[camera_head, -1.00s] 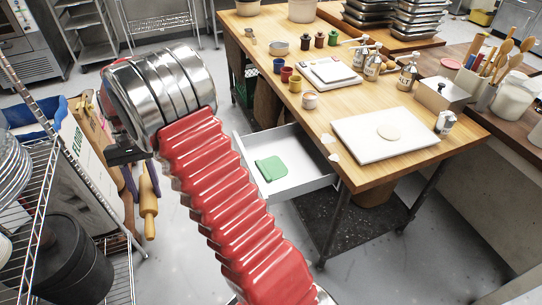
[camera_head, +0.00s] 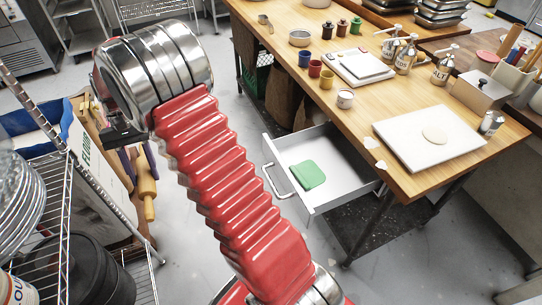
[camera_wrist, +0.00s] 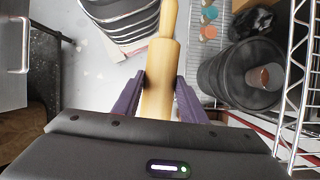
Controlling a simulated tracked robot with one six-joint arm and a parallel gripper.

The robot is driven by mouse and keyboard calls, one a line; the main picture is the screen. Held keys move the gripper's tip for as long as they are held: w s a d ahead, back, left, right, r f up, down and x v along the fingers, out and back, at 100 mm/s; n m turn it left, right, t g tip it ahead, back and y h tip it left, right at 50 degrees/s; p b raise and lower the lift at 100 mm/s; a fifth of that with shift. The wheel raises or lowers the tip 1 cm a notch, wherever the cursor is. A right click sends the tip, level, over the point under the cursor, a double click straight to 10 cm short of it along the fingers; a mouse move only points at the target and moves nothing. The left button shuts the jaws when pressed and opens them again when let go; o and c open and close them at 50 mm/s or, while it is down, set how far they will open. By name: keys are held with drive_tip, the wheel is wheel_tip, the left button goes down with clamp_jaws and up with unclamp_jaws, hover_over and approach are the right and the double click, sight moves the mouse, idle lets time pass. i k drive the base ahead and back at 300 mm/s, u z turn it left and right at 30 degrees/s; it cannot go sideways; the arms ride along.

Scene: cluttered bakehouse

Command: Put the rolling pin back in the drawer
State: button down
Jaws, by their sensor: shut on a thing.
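The wooden rolling pin (camera_head: 147,186) hangs upright from my gripper (camera_head: 132,165), left of my red arm in the head view. In the wrist view my gripper (camera_wrist: 161,95) has its two purple fingers shut on the pin's barrel (camera_wrist: 160,72), with one handle pointing away. The white drawer (camera_head: 334,166) is pulled out under the wooden worktable and holds a green folded item (camera_head: 307,175). The pin is well to the left of the drawer, apart from it, with my arm between them in the head view.
The worktable (camera_head: 392,183) carries a white board with dough (camera_head: 434,135), a scale (camera_head: 361,67), cups and pump bottles. A wire rack (camera_head: 62,240) with dark tubs stands close at left.

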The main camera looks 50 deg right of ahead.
sight(324, 168)
drive_tip(key=u, duration=0.1)
drive_tip(key=i, duration=1.15)
drive_tip(key=z, duration=2.2)
